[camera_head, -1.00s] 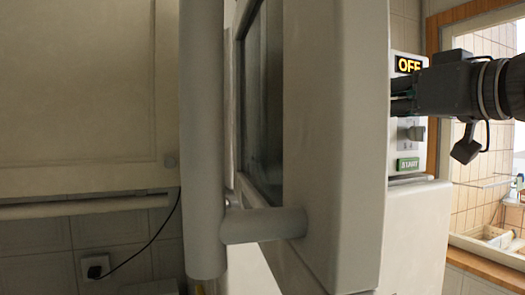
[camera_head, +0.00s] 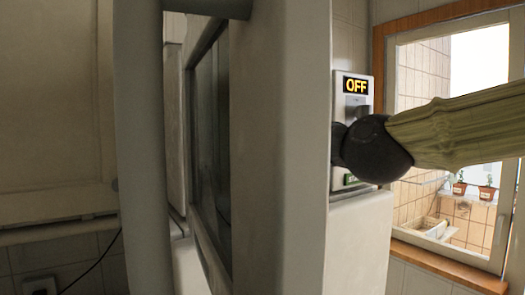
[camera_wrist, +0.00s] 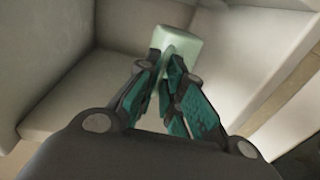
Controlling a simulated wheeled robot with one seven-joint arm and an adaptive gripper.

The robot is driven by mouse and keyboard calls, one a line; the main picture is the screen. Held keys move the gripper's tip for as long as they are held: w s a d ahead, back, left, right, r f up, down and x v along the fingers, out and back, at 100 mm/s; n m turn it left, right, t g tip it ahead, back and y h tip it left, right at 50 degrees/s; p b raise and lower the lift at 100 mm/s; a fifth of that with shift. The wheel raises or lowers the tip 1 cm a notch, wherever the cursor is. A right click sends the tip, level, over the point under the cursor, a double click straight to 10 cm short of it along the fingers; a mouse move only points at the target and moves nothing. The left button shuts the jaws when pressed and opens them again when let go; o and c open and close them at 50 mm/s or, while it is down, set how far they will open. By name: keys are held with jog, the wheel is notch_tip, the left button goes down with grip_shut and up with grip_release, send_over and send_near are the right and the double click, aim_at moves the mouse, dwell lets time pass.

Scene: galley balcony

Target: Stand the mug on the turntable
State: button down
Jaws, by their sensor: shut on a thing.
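The mug (camera_wrist: 177,41) is a pale green, smooth-sided thing at the top middle of the wrist view. My gripper (camera_wrist: 174,88) is shut on its near side with teal-padded fingers. The fingers hide part of it, and its handle cannot be made out clearly. Pale flat surfaces surround the mug; whether it touches any of them cannot be told. The head view shows neither the mug nor my gripper's fingers. The turntable is not seen in either view.
A white appliance door (camera_head: 277,150) with a dark window (camera_head: 210,135) and a long grey handle bar (camera_head: 143,150) fills the middle of the head view. A wood-framed window (camera_head: 450,75) is at right, a cabinet (camera_head: 50,110) at left.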

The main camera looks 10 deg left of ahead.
jog(key=w+p, duration=0.1)
jog(key=w, duration=0.2)
jog(key=w+a+p, duration=0.1)
jog(key=w, duration=0.2)
jog(key=w+a+p, duration=0.1)
jog(key=w, duration=0.2)
jog(key=shift+f, duration=0.4)
jog(key=shift+w+f+p, duration=0.1)
jog(key=shift+f+p, duration=1.15)
jog(key=shift+f, duration=0.55)
jog(key=shift+f, duration=0.2)
jog(key=c, duration=1.7)
grip_release()
jog(key=shift+o, duration=0.8)
jog(key=shift+r, duration=0.15)
jog(key=b+v, duration=0.4)
jog(key=v, duration=0.8)
jog(key=shift+b, duration=0.35)
